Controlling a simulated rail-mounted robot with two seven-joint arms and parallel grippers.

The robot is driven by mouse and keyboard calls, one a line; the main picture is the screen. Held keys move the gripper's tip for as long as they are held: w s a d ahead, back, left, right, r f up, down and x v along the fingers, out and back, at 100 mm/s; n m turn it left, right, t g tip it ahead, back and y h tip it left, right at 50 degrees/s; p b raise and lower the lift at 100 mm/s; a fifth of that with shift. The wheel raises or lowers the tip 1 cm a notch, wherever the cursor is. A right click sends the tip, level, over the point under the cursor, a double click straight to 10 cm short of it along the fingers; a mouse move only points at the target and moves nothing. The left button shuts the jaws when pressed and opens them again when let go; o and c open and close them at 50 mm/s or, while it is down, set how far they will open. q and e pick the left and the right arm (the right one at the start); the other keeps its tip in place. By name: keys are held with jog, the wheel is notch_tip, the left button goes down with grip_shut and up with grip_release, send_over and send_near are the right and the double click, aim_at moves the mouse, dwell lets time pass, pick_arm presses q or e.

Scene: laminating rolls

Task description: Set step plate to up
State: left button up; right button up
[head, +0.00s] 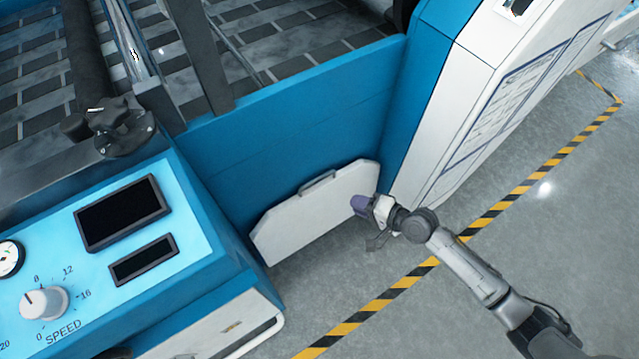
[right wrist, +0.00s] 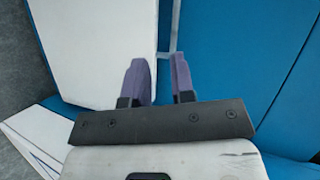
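The step plate (head: 315,217) is a white panel with cut corners, low at the foot of the blue machine wall. A grey bar handle (head: 317,182) runs along its upper edge, beside the blue wall. I cannot tell its exact tilt. My right gripper (head: 360,206) is at the plate's right end in the head view. The plate (right wrist: 95,45) fills the upper left there, and the thin grey handle (right wrist: 174,28) is just beyond the fingers. My left gripper is not in view.
A blue control panel (head: 150,262) with dark displays and a speed knob (head: 44,302) stands at the lower left. A white and blue cabinet (head: 480,85) rises to the right. Grey floor (head: 560,235) with a yellow-black stripe (head: 498,205) is open at the right.

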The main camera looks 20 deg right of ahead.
aim_at(320, 189)
jog(key=w+a+f+m+b, duration=0.1)
jog(key=w+a+b, duration=0.1)
jog(key=w, duration=0.2)
jog(key=w+a+m+t+b, duration=0.1)
jog(key=w+a+b, duration=0.1)
jog(key=w, duration=0.2)
jog(key=w+a+f+m+b, duration=0.1)
jog(key=w+a, duration=0.1)
jog(key=w, duration=0.1)
jog(key=shift+w+a+f+b, duration=0.35)
jog(key=shift+w+a+b, duration=0.05)
jog(key=shift+c, duration=0.2)
grip_shut()
